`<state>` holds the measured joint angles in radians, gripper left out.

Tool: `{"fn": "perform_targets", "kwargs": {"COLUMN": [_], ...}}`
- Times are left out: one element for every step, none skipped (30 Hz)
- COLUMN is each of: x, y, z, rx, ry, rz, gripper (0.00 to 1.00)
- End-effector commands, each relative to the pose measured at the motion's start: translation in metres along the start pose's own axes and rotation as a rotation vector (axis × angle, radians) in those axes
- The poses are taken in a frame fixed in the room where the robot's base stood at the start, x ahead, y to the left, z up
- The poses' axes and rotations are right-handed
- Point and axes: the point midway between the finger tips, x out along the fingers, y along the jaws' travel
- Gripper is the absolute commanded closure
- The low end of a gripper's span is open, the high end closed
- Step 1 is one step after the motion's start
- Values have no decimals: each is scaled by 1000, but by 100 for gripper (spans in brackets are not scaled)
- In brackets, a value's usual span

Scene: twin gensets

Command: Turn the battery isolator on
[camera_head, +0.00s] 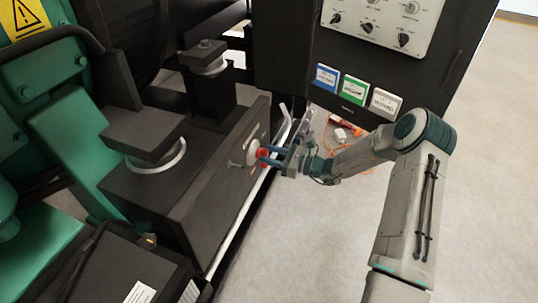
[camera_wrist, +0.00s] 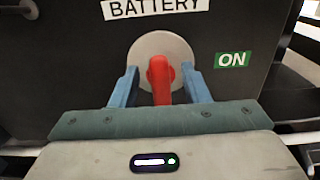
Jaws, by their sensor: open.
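The battery isolator is a red handle (camera_wrist: 160,80) on a round pale disc (camera_wrist: 178,44), set in a dark panel under a "BATTERY" label (camera_wrist: 155,6). A green "ON" label (camera_wrist: 233,60) is to the right of the disc in the wrist view. The red handle points roughly downward there. My gripper (camera_wrist: 163,88) is open, with one blue finger on each side of the handle; I cannot tell whether either touches it. In the head view the red handle (camera_head: 262,154) shows at the fingertips of my gripper (camera_head: 270,157).
A black battery box (camera_head: 205,200) carries the panel, beside green machinery (camera_head: 75,135) at left. A control cabinet (camera_head: 400,70) with knobs and coloured labels stands behind my arm. A pale rail (camera_head: 243,215) runs along the box's foot. Open floor (camera_head: 310,240) lies right.

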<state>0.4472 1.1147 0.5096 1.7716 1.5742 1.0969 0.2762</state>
Motion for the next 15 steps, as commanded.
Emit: {"fn": "perform_targets", "kwargs": {"x": [3,4,6,6,7,7,7,7,7,7,7,7,7,7,7], "y": [0,0,0,0,0,0,0,0,0,0,0,0,0,0,0], "z": [0,0,0,0,0,0,0,0,0,0,0,0,0,0,0], "rx": [0,0,0,0,0,0,0,0,0,0,0,0,1,1,0], "ry": [0,0,0,0,0,0,0,0,0,0,0,0,0,0,0], "rz": [0,-1,-1,-1,-1,-1,-1,-1,-1,-1,0,0,0,0,0], "gripper": [58,58,58,58,58,58,58,58,58,58,58,67,75,83,94]}}
